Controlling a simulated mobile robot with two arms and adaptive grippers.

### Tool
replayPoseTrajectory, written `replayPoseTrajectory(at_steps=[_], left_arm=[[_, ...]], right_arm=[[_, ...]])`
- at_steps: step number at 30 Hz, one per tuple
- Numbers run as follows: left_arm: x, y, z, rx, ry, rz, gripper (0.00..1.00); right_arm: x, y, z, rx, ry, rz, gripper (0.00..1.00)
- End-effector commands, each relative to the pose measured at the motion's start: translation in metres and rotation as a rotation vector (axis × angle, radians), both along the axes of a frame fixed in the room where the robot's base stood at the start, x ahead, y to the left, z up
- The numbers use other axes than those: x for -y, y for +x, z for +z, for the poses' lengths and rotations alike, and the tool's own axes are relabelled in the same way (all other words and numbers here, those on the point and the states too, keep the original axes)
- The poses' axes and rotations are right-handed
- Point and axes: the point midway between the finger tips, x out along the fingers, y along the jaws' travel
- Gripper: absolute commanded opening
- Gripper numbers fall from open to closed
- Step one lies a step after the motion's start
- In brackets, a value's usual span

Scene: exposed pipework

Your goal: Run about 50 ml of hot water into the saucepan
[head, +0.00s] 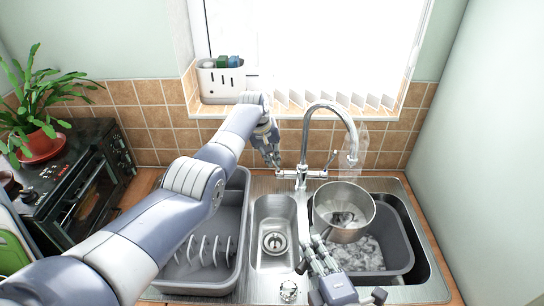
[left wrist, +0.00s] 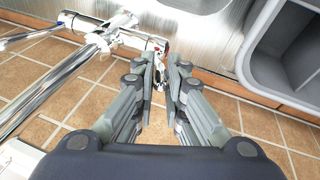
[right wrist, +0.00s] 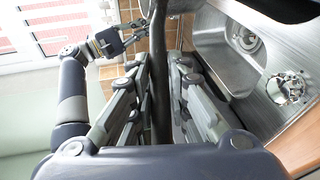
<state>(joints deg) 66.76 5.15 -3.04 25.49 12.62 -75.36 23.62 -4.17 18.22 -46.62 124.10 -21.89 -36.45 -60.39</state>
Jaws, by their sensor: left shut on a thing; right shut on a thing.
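The steel saucepan (head: 343,222) is upright in the right-hand sink bowl, under the curved tap spout (head: 334,106). Its inside shows grey reflections, and I cannot tell its water level. My right gripper (head: 322,252) is shut on its dark handle, which shows between the fingers in the right wrist view (right wrist: 160,75). My left gripper (head: 270,150) is shut at the tap's left lever, where a red mark (left wrist: 163,57) shows between the fingers in the left wrist view; the fingers hide most of the lever. Pale translucent streaks show beside the spout; I cannot tell whether water runs.
A grey washing-up basin (head: 401,262) with clear, rippled contents sits under the pan. A small middle bowl (head: 274,210) is empty. A grey dish rack (head: 232,190) stands left. A white caddy (head: 221,80) stands on the sill, and tiles back the tap.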

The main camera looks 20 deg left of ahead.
Motion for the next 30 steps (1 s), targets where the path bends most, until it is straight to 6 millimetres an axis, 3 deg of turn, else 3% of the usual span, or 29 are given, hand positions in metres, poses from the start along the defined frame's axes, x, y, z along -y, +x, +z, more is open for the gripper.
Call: replayPoseTrajectory(at_steps=[2,3,5,20,30], left_arm=[[-0.002,0.002,0.003,0.009,0.003,0.002,0.00],[-0.002,0.002,0.003,0.009,0.003,0.002,0.18],[-0.002,0.002,0.003,0.010,0.003,0.002,0.31],[0.000,0.000,0.002,0.003,0.000,0.001,0.34],[-0.004,-0.007,0.027,0.005,0.001,0.000,0.34]], right_arm=[[0.000,0.001,0.003,0.007,0.001,0.001,0.00],[0.000,0.001,0.003,0.007,0.001,0.001,0.00],[0.000,0.001,0.003,0.007,0.001,0.001,0.00],[0.000,0.001,0.003,0.007,0.001,0.001,0.00],[0.000,0.001,0.003,0.007,0.001,0.001,0.00]])
